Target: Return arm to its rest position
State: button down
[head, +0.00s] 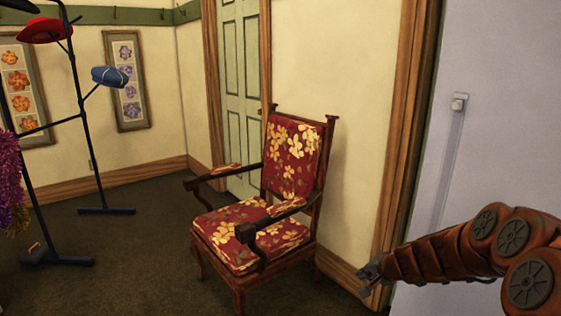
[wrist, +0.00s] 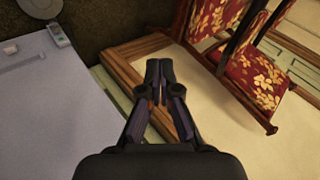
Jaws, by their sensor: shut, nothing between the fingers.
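My arm reaches in from the right edge of the head view, and my gripper (head: 370,276) is at its left end, in front of the wooden door trim. In the wrist view my gripper (wrist: 159,66) is in the middle, with its two dark fingers together and nothing visible between them. The gripper is to the right of a red floral armchair (head: 270,192) and apart from it.
The armchair also shows at the upper right of the wrist view (wrist: 222,30). A dark rack (head: 80,100) with hats stands at the left. A pale wall (head: 500,110) is behind my arm. Carpet (head: 130,260) is clear between rack and chair.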

jog(key=s+a+r+n+g+y+p, duration=0.1)
jog(key=s+a+r+n+g+p, duration=0.25)
jog(key=s+a+r, duration=0.5)
jog(key=s+a+r+n+g+y+p, duration=0.15)
jog(key=s+a+r+n+p, duration=0.35)
jog(key=s+r, duration=0.5)
jog(key=s+d+r+g+h+p, duration=0.1)
jog(key=s+d+r+h+p, duration=0.1)
jog(key=s, duration=0.7)
jog(key=s+d+r+g+h+p, duration=0.2)
jog(key=s+d+r+p, duration=0.1)
jog(key=s, duration=0.6)
jog(key=s+d+r+g+h+p, duration=0.2)
jog(key=s+p, duration=0.2)
jog(key=s, duration=0.5)
jog(key=shift+s+d+r+n, duration=0.15)
jog(key=shift+r+n, duration=0.2)
